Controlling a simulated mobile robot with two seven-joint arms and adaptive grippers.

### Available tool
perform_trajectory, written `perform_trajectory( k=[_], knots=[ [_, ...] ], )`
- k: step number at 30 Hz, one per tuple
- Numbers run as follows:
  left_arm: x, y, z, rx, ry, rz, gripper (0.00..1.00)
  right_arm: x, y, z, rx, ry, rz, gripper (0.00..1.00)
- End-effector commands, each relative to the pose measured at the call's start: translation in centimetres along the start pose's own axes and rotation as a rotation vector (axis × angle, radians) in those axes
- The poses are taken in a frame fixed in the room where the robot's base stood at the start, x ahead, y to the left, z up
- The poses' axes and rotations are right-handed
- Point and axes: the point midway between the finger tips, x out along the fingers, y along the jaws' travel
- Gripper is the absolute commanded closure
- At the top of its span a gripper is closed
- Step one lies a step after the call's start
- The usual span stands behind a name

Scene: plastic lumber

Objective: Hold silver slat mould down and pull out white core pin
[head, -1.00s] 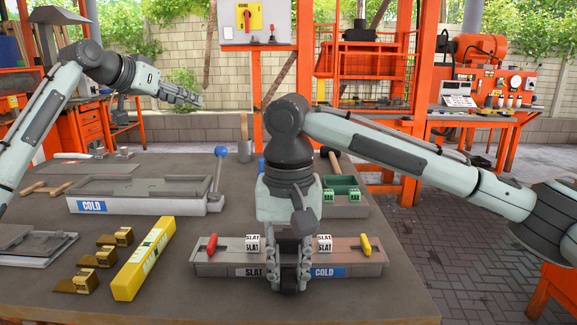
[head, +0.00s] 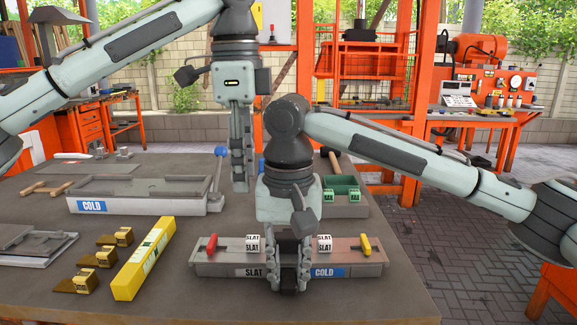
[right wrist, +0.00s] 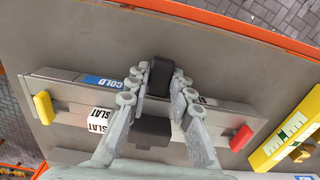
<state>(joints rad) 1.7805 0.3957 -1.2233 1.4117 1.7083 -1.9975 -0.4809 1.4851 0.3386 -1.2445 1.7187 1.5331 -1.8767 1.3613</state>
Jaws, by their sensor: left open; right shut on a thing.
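The silver slat mould (head: 215,268) lies near the front table edge, with SLAT and COLD labels, a red handle (head: 211,243) and a yellow handle (head: 365,245). It also shows in the right wrist view (right wrist: 72,88). Two white SLAT cubes (head: 252,243) (head: 324,243) are on it; I cannot tell which part is the white core pin. My right gripper (head: 288,280) is shut on a dark block (right wrist: 160,80) at the mould's middle, hiding that part. My left gripper (head: 240,180) is open, seen edge-on, empty above the table behind the mould.
A grey COLD mould (head: 160,203) with a blue-knobbed lever (head: 219,165) stands behind left. A yellow bar (head: 145,258) and several brass pieces (head: 98,257) lie left. A green-topped box (head: 341,187) is behind right. My two arms are close together.

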Motion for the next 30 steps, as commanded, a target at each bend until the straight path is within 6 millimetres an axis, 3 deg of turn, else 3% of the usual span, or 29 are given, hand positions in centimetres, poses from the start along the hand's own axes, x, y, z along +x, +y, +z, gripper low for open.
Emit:
perform_trajectory(
  k=[5, 21, 30],
  knots=[
    [1.1, 0.4, 0.3, 0.012, -0.023, 0.016, 0.57, 0.0, 0.0, 0.1, -0.002, -0.001, -0.001, 1.00],
    [8.9, 0.5, 0.4, 0.009, -0.019, 0.016, 0.57, 0.0, 0.0, 0.0, -0.001, -0.001, -0.001, 1.00],
    [11.7, 0.5, 0.5, 0.008, -0.019, 0.013, 0.57, 0.0, 0.0, 0.0, -0.001, 0.000, -0.001, 1.00]
  ],
)
